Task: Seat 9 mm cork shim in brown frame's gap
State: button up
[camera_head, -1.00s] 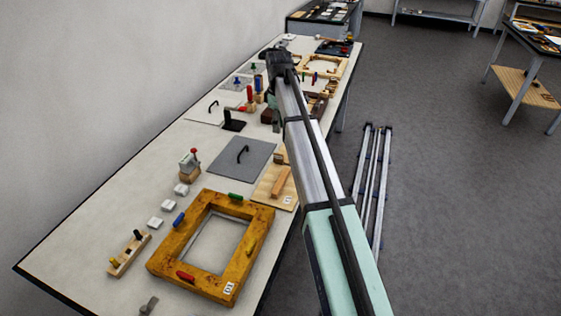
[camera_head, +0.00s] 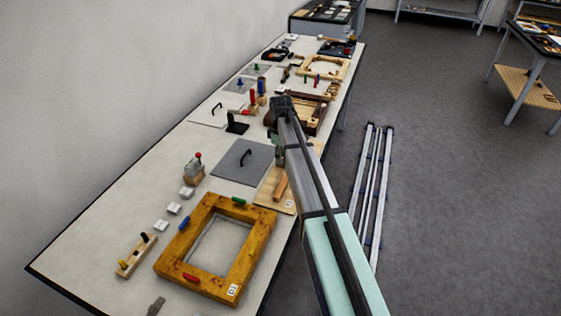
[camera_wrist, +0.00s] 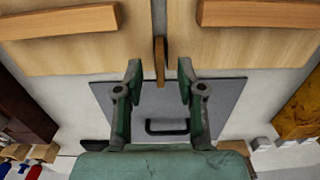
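My gripper (camera_wrist: 160,72) is open in the wrist view, its two green-grey fingers apart. A thin upright brown strip (camera_wrist: 160,62), possibly the cork shim, shows between the fingertips with space on both sides. I cannot tell its thickness or how far below the fingers it is. The dark brown frame (camera_head: 318,118) lies beyond my gripper (camera_head: 278,143) in the head view, partly hidden by the arm. A dark brown part, probably this frame, shows at the left edge of the wrist view (camera_wrist: 22,108). Its gap cannot be made out.
A pale plywood board (camera_head: 270,187) with wooden bars lies by the table's right edge. A grey panel (camera_head: 235,168) with a black handle lies beside it. An amber frame (camera_head: 167,262) with coloured clamps is nearer. Small white blocks (camera_head: 174,208) line the left.

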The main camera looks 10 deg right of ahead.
jog(key=shift+f+p, duration=0.35)
jog(key=shift+f, duration=1.05)
grip_shut()
jog(key=shift+r, duration=0.1)
notch_tip(320, 180, up, 20)
jog(key=m+b, duration=0.2)
jog(key=b, duration=0.4)
jog(key=s+f+m, duration=0.3)
jog(key=s+f, duration=0.2)
jog(key=s, duration=0.2)
jog(key=s+f+m, duration=0.3)
jog(key=s+f, duration=0.2)
jog(key=s, duration=0.3)
jog(key=s+f+m, duration=0.3)
jog(key=s+f, duration=0.3)
jog(key=s, duration=0.1)
jog(key=shift+s+m, duration=0.2)
jog(key=shift+m, duration=0.2)
jog(key=shift+s+f+p, duration=0.15)
jog(key=shift+f+p, duration=0.1)
jog(key=shift+p, duration=0.05)
